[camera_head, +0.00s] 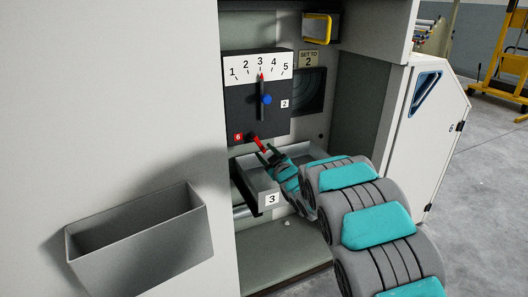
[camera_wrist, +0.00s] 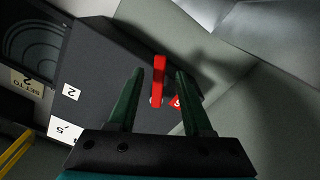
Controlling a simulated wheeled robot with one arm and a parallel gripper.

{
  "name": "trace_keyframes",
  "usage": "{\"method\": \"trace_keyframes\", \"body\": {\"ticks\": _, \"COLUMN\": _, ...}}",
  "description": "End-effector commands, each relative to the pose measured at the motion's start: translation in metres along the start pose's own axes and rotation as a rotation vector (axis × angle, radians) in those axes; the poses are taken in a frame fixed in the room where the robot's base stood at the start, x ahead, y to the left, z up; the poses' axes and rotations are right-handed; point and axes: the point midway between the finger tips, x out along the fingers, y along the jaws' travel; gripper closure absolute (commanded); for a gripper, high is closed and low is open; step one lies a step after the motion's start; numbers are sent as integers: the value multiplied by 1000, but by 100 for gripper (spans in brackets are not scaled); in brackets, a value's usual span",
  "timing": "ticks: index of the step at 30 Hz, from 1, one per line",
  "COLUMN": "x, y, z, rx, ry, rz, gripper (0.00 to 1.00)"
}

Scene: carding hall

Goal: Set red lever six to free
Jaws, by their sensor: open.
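The red lever (camera_head: 259,144) sticks out from the lower edge of the dark dial box (camera_head: 240,110), beside a red tag marked 6 (camera_head: 238,137). It slants down to the right in the head view. In the wrist view the red lever (camera_wrist: 159,76) stands between the two green fingers of my gripper (camera_wrist: 160,72), with a dark gap on each side. My gripper (camera_head: 265,153) is open at the lever's outer end in the head view. No "free" marking is readable.
A scale 1 to 5 (camera_head: 258,67) has its pointer at 3, with a blue knob (camera_head: 267,99) below. A plate (camera_head: 308,58) reads "SET TO 2". A grey tray marked 3 (camera_head: 250,190) lies close below my gripper. A grey bin (camera_head: 140,240) juts out at left; an open door (camera_head: 425,140) stands right.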

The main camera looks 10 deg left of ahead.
Motion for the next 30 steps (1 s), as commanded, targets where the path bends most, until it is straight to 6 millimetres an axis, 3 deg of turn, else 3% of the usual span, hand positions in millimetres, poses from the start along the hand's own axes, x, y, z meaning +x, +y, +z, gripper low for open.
{"method": "trace_keyframes", "body": {"ticks": 12, "x": -54, "y": 1, "z": 0, "rx": -1, "ry": 0, "rz": 1, "gripper": 50}}
{"method": "trace_keyframes", "body": {"ticks": 22, "x": -59, "y": 1, "z": -1, "rx": -1, "ry": 2, "rz": 1, "gripper": 50}}
{"method": "trace_keyframes", "body": {"ticks": 26, "x": -60, "y": 7, "z": 2, "rx": 1, "ry": -17, "rz": 13, "gripper": 65}}
{"method": "trace_keyframes", "body": {"ticks": 30, "x": -69, "y": 41, "z": 24, "rx": 20, "ry": -137, "rz": 78, "gripper": 80}}
